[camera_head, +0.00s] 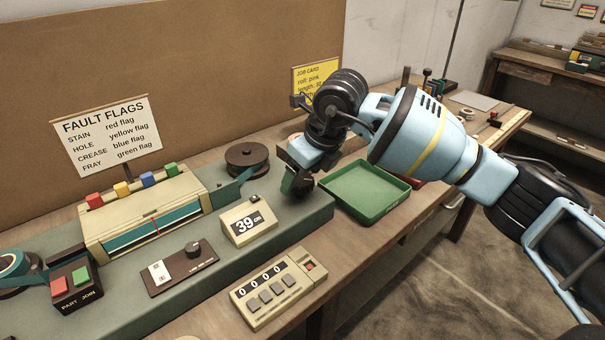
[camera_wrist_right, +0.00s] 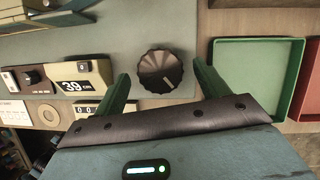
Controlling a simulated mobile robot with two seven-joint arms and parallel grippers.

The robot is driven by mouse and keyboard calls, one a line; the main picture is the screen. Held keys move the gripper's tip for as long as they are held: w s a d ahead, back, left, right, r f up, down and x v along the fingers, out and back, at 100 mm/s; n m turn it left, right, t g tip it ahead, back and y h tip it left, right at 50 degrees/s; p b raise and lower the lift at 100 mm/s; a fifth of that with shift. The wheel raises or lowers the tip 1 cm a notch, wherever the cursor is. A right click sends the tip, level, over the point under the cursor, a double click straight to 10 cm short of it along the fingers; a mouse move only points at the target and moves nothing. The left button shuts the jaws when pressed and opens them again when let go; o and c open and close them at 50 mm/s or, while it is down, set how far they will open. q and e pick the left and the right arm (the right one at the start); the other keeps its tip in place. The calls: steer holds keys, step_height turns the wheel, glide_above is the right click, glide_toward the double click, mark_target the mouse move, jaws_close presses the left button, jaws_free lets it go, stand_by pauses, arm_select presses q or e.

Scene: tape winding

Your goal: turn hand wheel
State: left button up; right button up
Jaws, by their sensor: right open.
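My right gripper (camera_wrist_right: 161,84) is open, with one green finger on each side of the wheel and a gap visible at both sides. I cannot tell how far the fingertips are above it. In the head view my right gripper (camera_head: 297,184) points down at the unit's right end and hides the wheel. My left gripper is not in view.
The 39 cm display (camera_head: 248,222) stands left of my gripper, with a dark reel (camera_head: 248,153) behind it. The green tray (camera_head: 365,213) lies close on the right. A counter box (camera_head: 278,287) and a small knob panel (camera_head: 180,267) are nearer the front.

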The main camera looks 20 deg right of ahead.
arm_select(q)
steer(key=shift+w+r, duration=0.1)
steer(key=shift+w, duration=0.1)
arm_select(e)
steer(key=v, duration=0.7)
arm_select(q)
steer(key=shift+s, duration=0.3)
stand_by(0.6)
